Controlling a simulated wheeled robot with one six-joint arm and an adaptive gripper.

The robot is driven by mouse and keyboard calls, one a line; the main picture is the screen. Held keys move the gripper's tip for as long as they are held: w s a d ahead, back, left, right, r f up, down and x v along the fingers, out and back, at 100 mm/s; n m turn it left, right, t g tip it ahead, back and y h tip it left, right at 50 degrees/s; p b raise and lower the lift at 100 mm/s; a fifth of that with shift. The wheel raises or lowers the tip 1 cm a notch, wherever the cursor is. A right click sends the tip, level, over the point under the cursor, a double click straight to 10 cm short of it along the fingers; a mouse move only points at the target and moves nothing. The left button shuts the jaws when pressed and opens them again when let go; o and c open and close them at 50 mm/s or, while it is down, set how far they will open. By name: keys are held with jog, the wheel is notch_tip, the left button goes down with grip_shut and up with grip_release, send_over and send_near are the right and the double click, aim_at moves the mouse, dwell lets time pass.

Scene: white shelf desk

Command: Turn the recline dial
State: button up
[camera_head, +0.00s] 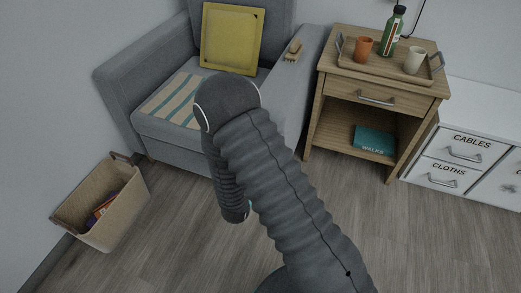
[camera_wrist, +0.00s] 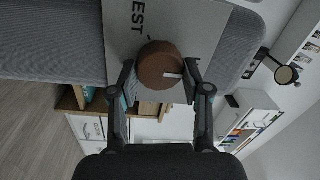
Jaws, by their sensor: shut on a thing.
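The recline dial (camera_wrist: 158,62) is a round brown knob with a white mark at its right side in the wrist view. It sits on a light grey panel (camera_wrist: 195,22) with dark letters, of which "EST" is readable. My gripper (camera_wrist: 160,80) has one finger on each side of the dial and is shut on it. In the head view the grey armchair (camera_head: 112,82) stands at the back. My arm covers part of it there, and neither the dial nor my gripper's fingers can be seen.
A yellow cushion (camera_head: 229,40), a striped cloth (camera_head: 168,98) and a brush (camera_head: 293,50) lie on the armchair. A wooden side table (camera_head: 340,85) and white drawers (camera_head: 447,160) stand right. A bin (camera_head: 128,205) stands left. Open floor (camera_head: 180,235) lies in front.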

dwell(0.3)
jog(key=o, duration=1.2)
jog(key=shift+c, duration=0.2)
jog(key=shift+s, duration=0.1)
jog(key=v, duration=1.2)
